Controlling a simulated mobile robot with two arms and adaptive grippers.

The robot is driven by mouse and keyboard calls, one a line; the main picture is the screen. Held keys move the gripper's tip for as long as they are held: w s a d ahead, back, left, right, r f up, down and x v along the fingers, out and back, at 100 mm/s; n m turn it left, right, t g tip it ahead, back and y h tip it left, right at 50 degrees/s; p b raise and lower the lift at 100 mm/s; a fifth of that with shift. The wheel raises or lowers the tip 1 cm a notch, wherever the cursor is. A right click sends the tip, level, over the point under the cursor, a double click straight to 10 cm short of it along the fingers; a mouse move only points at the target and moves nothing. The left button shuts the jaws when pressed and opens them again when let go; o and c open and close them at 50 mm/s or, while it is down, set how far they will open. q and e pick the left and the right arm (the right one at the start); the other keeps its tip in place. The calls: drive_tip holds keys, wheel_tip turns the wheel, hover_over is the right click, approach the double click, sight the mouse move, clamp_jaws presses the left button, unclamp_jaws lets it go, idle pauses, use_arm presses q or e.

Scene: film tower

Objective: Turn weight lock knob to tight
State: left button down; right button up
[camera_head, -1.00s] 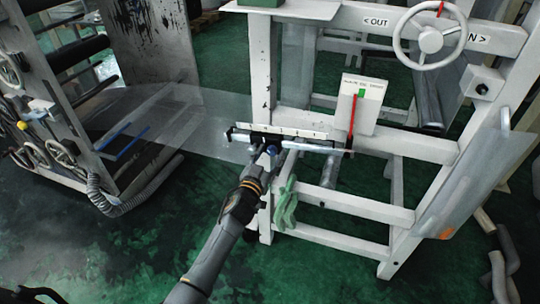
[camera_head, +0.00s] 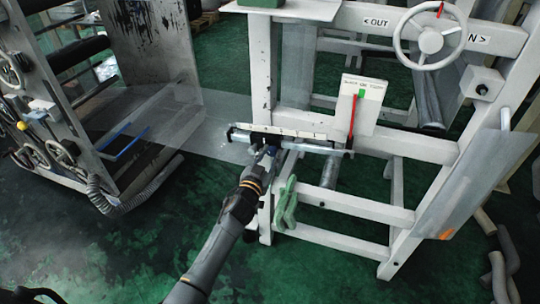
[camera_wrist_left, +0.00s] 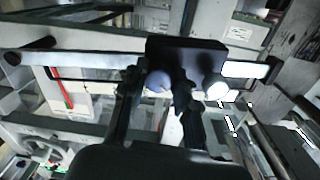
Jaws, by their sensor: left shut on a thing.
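The blue-grey weight lock knob (camera_wrist_left: 158,82) sits on the front of the black sliding weight block (camera_wrist_left: 187,54), beside a pale round part (camera_wrist_left: 217,89). My left gripper (camera_wrist_left: 160,92) has its fingers on either side of the knob and is shut on it. In the head view my left gripper (camera_head: 266,158) reaches up to the left end of the silver bar (camera_head: 310,146), and it mostly hides the knob. The knob's tight or loose setting cannot be read. My right gripper is not in view.
A white frame (camera_head: 340,202) stands around the bar. A white panel with a red pointer (camera_head: 352,118) and a green mark rises above the bar's right end. A green glove-like item (camera_head: 285,205) hangs below. A handwheel (camera_head: 430,38) is at upper right.

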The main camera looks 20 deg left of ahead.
use_arm(q)
drive_tip(key=m, duration=0.8)
drive_tip(key=shift+m+b, duration=0.3)
drive_tip(key=m, duration=0.4)
drive_tip(key=shift+a+r, duration=0.1)
drive_tip(key=shift+m+y, duration=0.3)
drive_tip(key=shift+m, duration=1.7)
drive_tip(key=shift+b, duration=0.3)
drive_tip(key=c, duration=1)
unclamp_jaws()
